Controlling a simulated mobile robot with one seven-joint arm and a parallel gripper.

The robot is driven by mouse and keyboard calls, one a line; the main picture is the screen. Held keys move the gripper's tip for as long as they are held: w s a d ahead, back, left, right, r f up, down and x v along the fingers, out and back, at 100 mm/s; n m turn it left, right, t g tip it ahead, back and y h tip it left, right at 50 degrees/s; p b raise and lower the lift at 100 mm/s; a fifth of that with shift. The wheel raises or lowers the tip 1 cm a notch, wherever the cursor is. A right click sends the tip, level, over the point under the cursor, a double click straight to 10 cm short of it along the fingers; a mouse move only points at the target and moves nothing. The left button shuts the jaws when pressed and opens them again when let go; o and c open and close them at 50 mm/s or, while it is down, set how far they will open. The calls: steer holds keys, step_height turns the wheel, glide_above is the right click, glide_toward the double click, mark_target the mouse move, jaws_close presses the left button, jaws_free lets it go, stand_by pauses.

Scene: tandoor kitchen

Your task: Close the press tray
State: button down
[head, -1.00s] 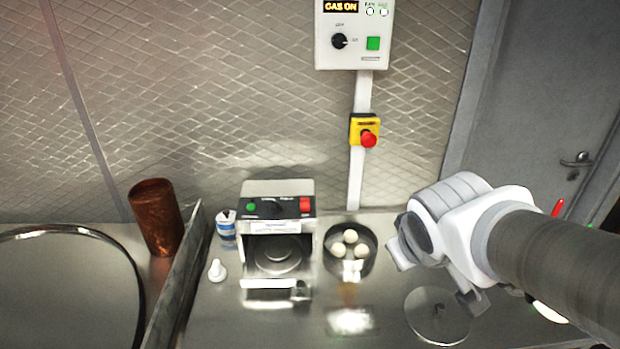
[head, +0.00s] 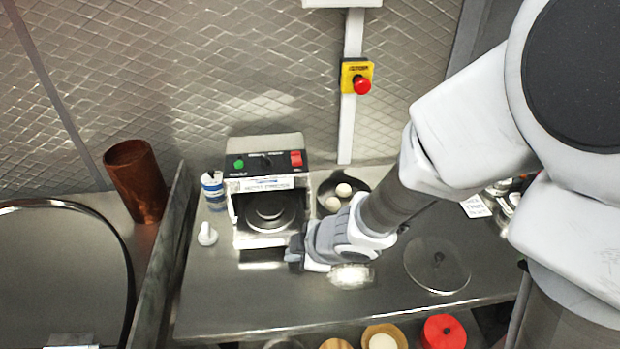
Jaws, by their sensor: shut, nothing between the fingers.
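The press (head: 265,160) is a boxy metal machine on the counter, with a green and a red button on its top panel. Its tray (head: 262,241) shows in the open front, with a round plate (head: 268,212) on it. How far the tray is pulled out is hard to tell from this steep view. My gripper (head: 293,253) is shut and empty, low at the press's front right corner, with its fingertips close to the tray's front edge. I cannot tell whether they touch it. My gripper may hide part of the tray's right front.
A dark bowl (head: 325,187) with white balls stands right of the press, partly behind my arm. A blue-and-white can (head: 213,190) and a small white object (head: 207,234) stand left. A round lid (head: 437,265) lies right.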

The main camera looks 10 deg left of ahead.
mark_target(273, 213)
steer(key=b+x, duration=0.4)
steer(key=x, duration=0.5)
steer(key=shift+f+b, duration=0.3)
steer(key=w, duration=0.1)
steer(key=w+a+p, duration=0.1)
steer(key=w, duration=0.1)
steer(key=shift+r+p, duration=0.15)
steer(key=shift+p, duration=0.15)
steer(key=shift+w+a, duration=0.25)
steer(key=shift+w, duration=0.35)
steer(key=w+a+p, duration=0.1)
steer(key=w+p, duration=0.4)
steer(key=w+a+p, duration=0.1)
steer(key=w+p, duration=0.1)
steer(key=w, duration=0.1)
steer(key=shift+w+a+r+p, duration=0.15)
steer(key=shift+a+p, duration=0.15)
steer(key=shift+w+a+p, duration=0.2)
steer(key=shift+w+p, duration=0.25)
steer(key=shift+w, duration=0.25)
